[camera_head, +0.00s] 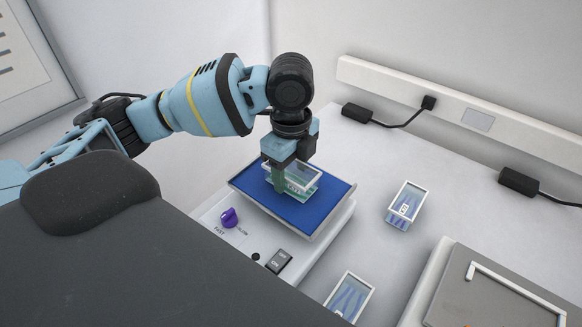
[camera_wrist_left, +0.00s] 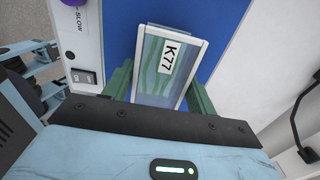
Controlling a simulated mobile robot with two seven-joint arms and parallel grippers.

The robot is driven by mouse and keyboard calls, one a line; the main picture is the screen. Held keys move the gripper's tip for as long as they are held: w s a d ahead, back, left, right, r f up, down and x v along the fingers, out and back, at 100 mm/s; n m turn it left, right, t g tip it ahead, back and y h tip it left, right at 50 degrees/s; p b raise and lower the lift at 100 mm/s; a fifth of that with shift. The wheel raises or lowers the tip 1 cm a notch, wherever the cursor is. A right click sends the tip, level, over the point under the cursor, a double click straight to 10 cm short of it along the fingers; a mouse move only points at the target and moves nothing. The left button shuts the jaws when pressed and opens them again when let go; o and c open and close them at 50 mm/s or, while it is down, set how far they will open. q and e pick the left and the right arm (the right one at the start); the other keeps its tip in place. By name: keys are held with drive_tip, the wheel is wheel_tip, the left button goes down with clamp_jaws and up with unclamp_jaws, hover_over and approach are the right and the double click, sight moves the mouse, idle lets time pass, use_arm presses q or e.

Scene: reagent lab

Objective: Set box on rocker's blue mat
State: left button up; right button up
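The box (camera_head: 305,179) is small and clear with a white rim and green strips inside; it shows in the left wrist view (camera_wrist_left: 166,75) with a label reading K77. It is over the middle of the rocker's blue mat (camera_head: 322,208); whether it touches the mat I cannot tell. The mat also shows in the left wrist view (camera_wrist_left: 118,32). My left gripper (camera_head: 287,180) points down from above, its green fingers at two opposite sides of the box, seemingly closed on it. The fingers also show in the left wrist view (camera_wrist_left: 160,92). My right gripper is not in view.
The rocker (camera_head: 315,262) has a purple knob (camera_head: 229,217) and a power switch (camera_head: 279,261) in front. Two similar boxes with blue contents stand on the bench, one right of the rocker (camera_head: 405,204) and one in front (camera_head: 349,297). A grey-topped device (camera_head: 490,300) is at the lower right.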

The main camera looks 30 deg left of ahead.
sight(291, 168)
use_arm(q)
drive_tip(key=o, duration=0.3)
drive_tip(key=shift+r, duration=0.1)
drive_tip(key=shift+r, duration=0.25)
wheel_tip(291, 168, up, 12)
drive_tip(key=p, duration=0.1)
drive_tip(key=shift+f, duration=0.15)
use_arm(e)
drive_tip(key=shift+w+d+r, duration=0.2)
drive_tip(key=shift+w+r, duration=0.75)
use_arm(q)
drive_tip(key=shift+f, duration=0.1)
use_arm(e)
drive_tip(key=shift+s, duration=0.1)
